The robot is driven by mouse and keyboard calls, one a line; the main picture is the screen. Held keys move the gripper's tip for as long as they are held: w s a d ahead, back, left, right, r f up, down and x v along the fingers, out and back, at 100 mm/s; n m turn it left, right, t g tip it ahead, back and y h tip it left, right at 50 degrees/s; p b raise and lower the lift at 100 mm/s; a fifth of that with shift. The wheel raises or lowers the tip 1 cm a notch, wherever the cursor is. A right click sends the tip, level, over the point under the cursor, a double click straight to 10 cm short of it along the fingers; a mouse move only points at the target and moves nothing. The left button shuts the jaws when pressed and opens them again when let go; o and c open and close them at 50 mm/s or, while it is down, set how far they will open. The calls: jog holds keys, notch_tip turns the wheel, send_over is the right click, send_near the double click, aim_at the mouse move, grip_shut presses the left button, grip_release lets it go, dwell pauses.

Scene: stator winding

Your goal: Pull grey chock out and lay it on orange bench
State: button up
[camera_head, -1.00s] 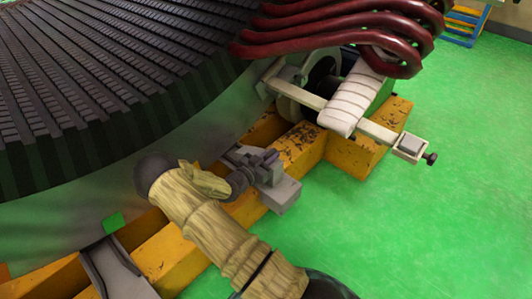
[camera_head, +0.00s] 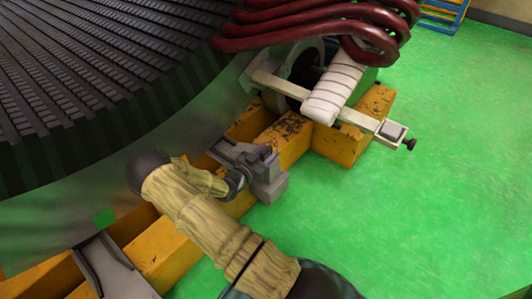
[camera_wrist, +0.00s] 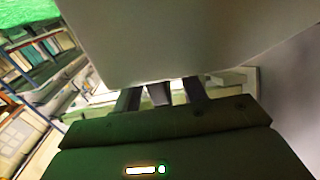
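A grey chock (camera_head: 268,187) stands at the outer side of the orange bench (camera_head: 288,141), below the large dark ridged stator. My arm reaches up from the bottom of the head view, and my gripper (camera_head: 240,163) is at the chock's upper left side, close against it. The wrist (camera_head: 236,180) hides part of the contact. In the wrist view, a large pale grey surface (camera_wrist: 160,45) fills the top, very near my gripper (camera_wrist: 161,94). Dark prongs reach up to its lower edge, with a lighter piece between them. Whether the fingers grip the chock is unclear.
A second grey chock-like piece (camera_head: 112,270) lies on the orange beam at lower left. A white-wrapped bar (camera_head: 332,92) and a pale clamp arm (camera_head: 358,119) cross the bench at upper right, under red coils (camera_head: 318,25). The green floor at right is clear.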

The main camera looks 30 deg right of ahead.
jog(key=shift+s+a+r+p, duration=0.1)
jog(key=shift+a+p, duration=0.25)
jog(key=shift+a, duration=0.2)
jog(key=p+v, duration=0.6)
jog(key=v, duration=1)
jog(key=shift+a, duration=0.2)
